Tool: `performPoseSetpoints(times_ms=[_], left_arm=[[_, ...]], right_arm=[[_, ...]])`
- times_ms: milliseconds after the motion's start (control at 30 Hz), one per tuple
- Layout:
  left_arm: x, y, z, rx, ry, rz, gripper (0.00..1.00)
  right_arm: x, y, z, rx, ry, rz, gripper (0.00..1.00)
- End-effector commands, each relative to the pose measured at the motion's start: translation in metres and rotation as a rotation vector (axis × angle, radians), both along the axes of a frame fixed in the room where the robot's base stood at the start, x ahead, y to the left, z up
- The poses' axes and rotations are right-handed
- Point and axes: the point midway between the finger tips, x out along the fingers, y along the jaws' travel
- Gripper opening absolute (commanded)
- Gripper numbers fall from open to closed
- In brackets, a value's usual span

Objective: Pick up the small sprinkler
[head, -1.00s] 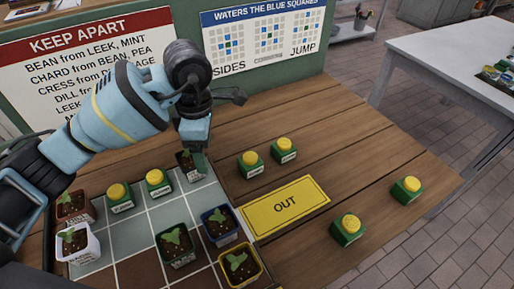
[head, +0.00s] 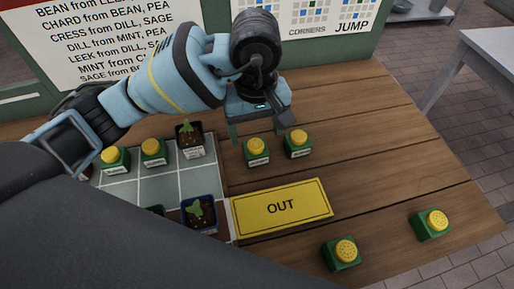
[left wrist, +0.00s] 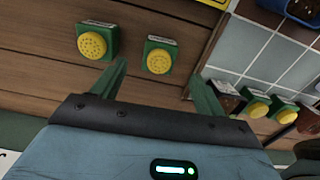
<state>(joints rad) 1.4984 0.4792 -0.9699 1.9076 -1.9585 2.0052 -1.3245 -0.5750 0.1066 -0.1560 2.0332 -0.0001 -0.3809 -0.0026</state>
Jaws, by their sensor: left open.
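Several green boxes with yellow dotted caps, the sprinklers, stand on the table. Two stand behind the OUT plate, a left one (head: 256,151) and a right one (head: 297,143). Both also show in the left wrist view, as a sprinkler (left wrist: 160,55) between the fingers and another (left wrist: 97,42) near the left finger. Two more stand at the front right, one (head: 341,253) and another (head: 430,224). Two others (head: 115,160) (head: 153,152) stand on the grid. The labels are too small to read. My left gripper (head: 260,122) is open and empty, above and just behind the back pair. My right gripper is not in view.
A yellow OUT plate (head: 281,207) lies in front of the back pair. A potted seedling (head: 190,140) stands at the grid's back right corner, another (head: 199,213) in front. A sign board stands behind. My dark arm hides the lower left. The table's right side has free room.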

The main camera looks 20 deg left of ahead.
Motion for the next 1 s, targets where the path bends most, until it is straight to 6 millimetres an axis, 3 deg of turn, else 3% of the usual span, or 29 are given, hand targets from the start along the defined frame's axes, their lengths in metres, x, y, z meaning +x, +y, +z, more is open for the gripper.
performPoseSetpoints(times_ms=[167, 433, 700, 1000], left_arm=[[0.000, 0.000, -0.020, 0.001, 0.004, 0.003, 0.73], [0.001, 0.001, -0.030, 0.000, 0.003, 0.004, 0.73], [0.003, 0.003, -0.066, 0.000, 0.002, 0.005, 0.73], [0.004, 0.003, -0.074, 0.001, -0.001, 0.003, 0.73]], right_arm=[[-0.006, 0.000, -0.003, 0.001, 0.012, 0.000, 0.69], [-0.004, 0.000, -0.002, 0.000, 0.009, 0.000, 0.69], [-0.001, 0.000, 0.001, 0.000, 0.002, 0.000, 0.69], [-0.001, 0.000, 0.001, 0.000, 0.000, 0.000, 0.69]])
